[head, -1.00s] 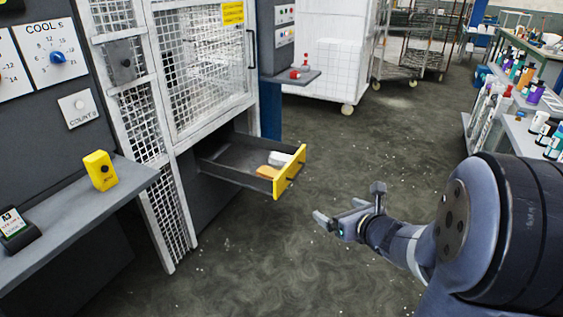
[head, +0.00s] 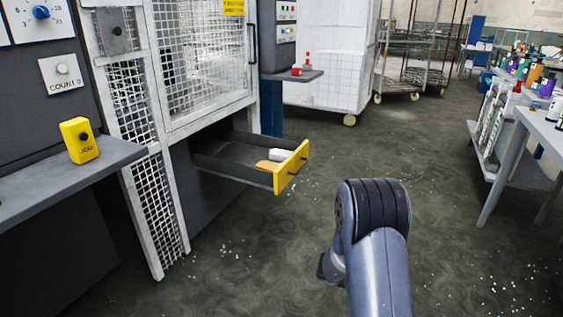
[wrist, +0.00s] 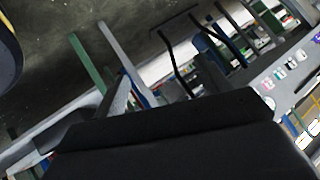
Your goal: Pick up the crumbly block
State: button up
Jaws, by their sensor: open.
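Two small blocks lie in the open drawer under the mesh-doored press. One is a tan-orange block (head: 267,165) and the other is a whitish block (head: 280,154) behind it. I cannot tell from their looks which one is crumbly. The drawer (head: 290,168) has a yellow front that partly hides them. My gripper (wrist: 175,135) shows as a large dark body at the bottom of the wrist view, open, with no block visible at it.
A yellow box (head: 79,140) stands on a grey shelf (head: 85,165) at left. A red item (head: 304,66) sits on a small ledge. A white cart (head: 330,60) and wire racks stand behind. Tables with bottles (head: 545,85) line the right.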

aim_at(277, 155)
jog(key=i+j, duration=0.25)
jog(key=i, duration=0.25)
jog(key=i+j, duration=0.2)
jog(key=i, duration=0.25)
jog(key=i+j, duration=0.25)
jog(key=i, duration=0.25)
jog(key=i+j, duration=0.2)
jog(key=i, duration=0.25)
jog(key=i+j, duration=0.25)
jog(key=i, duration=0.25)
jog(key=i+j, duration=0.2)
jog(key=i, duration=0.25)
jog(key=i+j, duration=0.25)
jog(key=i, duration=0.25)
